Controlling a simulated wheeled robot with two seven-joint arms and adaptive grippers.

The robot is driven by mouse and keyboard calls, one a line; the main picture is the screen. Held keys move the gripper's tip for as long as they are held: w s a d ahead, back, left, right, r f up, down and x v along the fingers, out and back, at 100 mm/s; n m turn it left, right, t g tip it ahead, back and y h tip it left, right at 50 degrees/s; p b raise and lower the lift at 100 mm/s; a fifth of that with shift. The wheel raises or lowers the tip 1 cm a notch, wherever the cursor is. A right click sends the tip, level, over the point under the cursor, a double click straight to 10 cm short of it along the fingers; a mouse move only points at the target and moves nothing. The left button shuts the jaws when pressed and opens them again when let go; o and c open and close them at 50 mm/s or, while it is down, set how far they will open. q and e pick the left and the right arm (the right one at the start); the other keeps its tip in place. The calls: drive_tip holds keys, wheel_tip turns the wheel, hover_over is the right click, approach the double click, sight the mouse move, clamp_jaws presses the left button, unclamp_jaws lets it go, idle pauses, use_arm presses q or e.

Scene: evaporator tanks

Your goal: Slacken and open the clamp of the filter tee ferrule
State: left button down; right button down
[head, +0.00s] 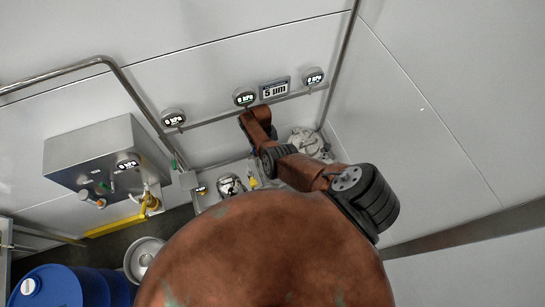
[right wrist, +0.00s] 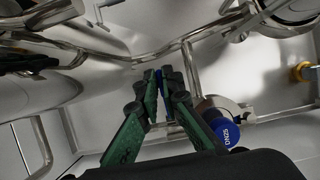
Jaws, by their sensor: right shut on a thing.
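In the right wrist view, my right gripper (right wrist: 165,78) has green and dark fingers brought close together on a small blue part (right wrist: 160,84). Most of that part is hidden between the fingers, so I cannot tell exactly what it belongs to. Just right of the fingers is a metal clamp (right wrist: 237,108) around a pipe end with a blue cap marked DN25 (right wrist: 222,136). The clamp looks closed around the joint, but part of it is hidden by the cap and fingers. In the head view my own arm covers the gripper and clamp. My left gripper is not in view.
Steel pipes (right wrist: 95,48) run close around the gripper. In the head view, a steel tank (head: 105,160) hangs at left, gauges reading 0 hPa line the wall pipe, and a 5 µm sign (head: 274,89) is above. A blue drum (head: 65,287) stands at lower left.

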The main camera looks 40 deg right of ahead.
drive_tip(key=shift+w+a+m, duration=0.1)
drive_tip(key=shift+a+m, duration=0.1)
drive_tip(key=shift+m, duration=0.3)
drive_tip(key=c, duration=2.1)
unclamp_jaws()
